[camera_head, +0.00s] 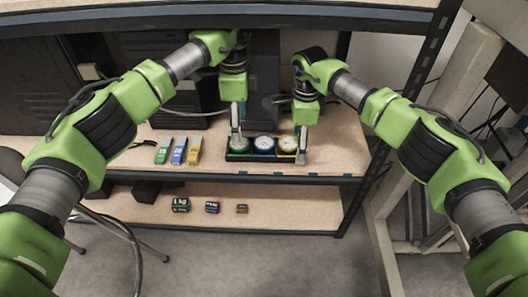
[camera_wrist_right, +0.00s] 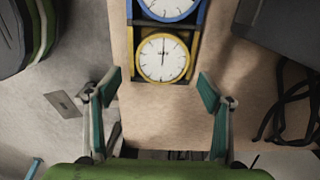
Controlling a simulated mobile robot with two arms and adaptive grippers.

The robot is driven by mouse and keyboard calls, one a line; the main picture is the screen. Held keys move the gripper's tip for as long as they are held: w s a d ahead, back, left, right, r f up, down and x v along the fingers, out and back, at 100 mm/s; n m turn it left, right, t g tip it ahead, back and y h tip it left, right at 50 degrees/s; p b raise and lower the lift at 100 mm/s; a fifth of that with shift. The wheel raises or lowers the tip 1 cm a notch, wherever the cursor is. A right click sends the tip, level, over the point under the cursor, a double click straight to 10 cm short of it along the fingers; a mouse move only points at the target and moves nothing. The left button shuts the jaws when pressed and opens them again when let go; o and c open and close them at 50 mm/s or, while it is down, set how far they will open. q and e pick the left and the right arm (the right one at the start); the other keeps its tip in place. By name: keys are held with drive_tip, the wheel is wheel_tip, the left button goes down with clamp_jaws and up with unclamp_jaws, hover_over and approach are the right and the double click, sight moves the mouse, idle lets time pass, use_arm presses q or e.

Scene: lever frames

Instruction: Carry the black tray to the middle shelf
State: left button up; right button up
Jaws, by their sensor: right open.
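The black tray (camera_head: 265,158) sits near the front edge of the wooden shelf (camera_head: 335,150) below the top one. It holds a green (camera_head: 240,145), a blue (camera_head: 264,144) and a yellow (camera_head: 288,145) round-dial clock in a row. My left gripper (camera_head: 236,138) points down at the tray's left end; its jaw opening is unclear. My right gripper (camera_head: 302,148) points down at the right end. In the right wrist view, its open fingers (camera_wrist_right: 164,90) are spread wide around the yellow clock's end of the tray, with a gap on each side.
Several small dark blocks (camera_head: 212,207) lie on the lower shelf (camera_head: 285,210). Dark computer cases (camera_head: 265,75) stand behind. The top shelf (camera_head: 340,18) hangs above, and a rack upright (camera_head: 405,95) stands right.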

wheel_tip(320, 180, up, 6)
drive_tip(key=shift+r, duration=0.25)
use_arm(q)
drive_tip(key=shift+f, duration=0.1)
idle(0.4)
